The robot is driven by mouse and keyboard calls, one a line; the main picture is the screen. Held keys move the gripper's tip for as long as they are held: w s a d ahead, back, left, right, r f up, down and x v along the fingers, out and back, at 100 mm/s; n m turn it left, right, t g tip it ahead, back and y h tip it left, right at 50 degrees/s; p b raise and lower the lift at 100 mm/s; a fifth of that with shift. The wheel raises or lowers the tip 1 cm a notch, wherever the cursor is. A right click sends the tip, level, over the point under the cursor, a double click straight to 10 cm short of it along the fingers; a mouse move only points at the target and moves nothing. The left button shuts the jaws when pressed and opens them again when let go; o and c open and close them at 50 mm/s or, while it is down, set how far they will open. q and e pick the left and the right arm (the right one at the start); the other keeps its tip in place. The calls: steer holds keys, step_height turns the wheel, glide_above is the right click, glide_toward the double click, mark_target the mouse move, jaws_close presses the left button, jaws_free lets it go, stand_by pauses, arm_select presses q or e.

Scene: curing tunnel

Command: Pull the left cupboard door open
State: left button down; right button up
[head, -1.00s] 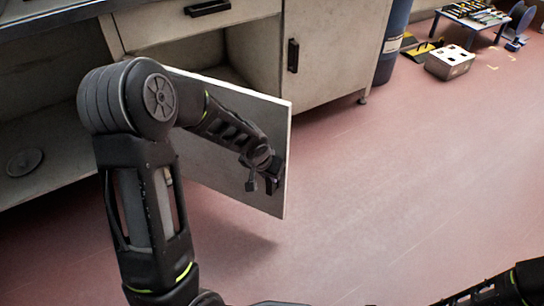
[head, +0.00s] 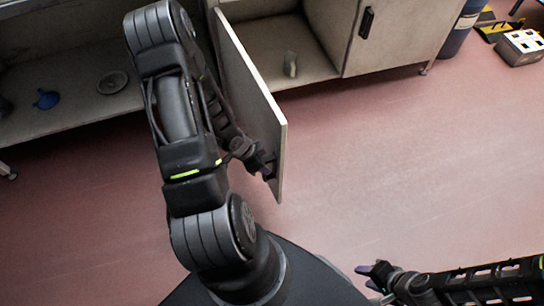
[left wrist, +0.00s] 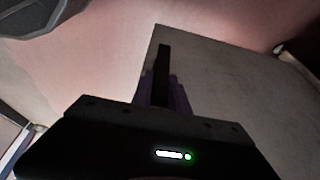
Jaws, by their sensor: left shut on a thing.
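The left cupboard door (head: 252,90) is a pale panel standing wide open, swung out from the cabinet toward me. My left gripper (head: 266,168) is at the door's free edge, low down, shut on its handle. In the left wrist view the dark handle (left wrist: 163,72) runs up the pale door face (left wrist: 215,85) from between the fingers; the fingertips are mostly hidden. My right gripper (head: 368,276) is at the lower right, away from the door, with its fingertips apart and nothing between them.
The cupboard interior (head: 265,45) is exposed, with a small pale item (head: 290,64) inside. The right cupboard door (head: 395,35) is shut. A lower shelf at left holds a blue funnel (head: 46,99) and a round disc (head: 112,82). A blue drum (head: 462,28) stands right. The red floor between is clear.

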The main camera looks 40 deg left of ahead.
arm_select(q)
steer(key=shift+s, duration=0.15)
steer(key=c, duration=1.3)
jaws_free()
steer(key=p+v, duration=0.5)
steer(key=v, duration=0.2)
steer(key=shift+s+r, duration=0.1)
steer(key=shift+r, duration=0.3)
